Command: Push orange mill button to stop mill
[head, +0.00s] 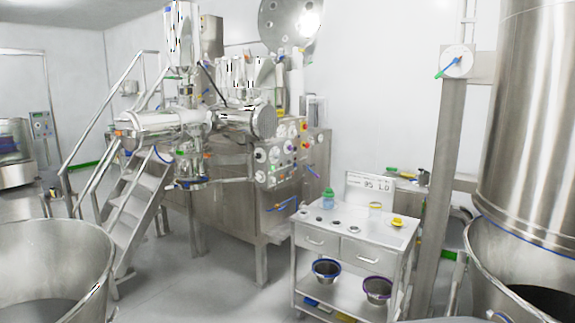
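A large steel granulation machine (235,150) stands in the middle of the room. A panel on its right side carries several round dials and knobs (275,157). Beside them, on the right face, is a small yellow-orange button (304,127) with a red one (305,146) below it. A small orange part (120,133) also shows at the left end of the horizontal steel cylinder (160,122). All are small, and I cannot tell which one is the mill button. My gripper is not in view.
A steel cart (350,245) with drawers, small items on top and bowls below stands in front of the machine. Steel stairs (135,215) rise at left. Large vessels stand at front left (50,260) and right (530,120). Floor (215,290) between stairs and cart is clear.

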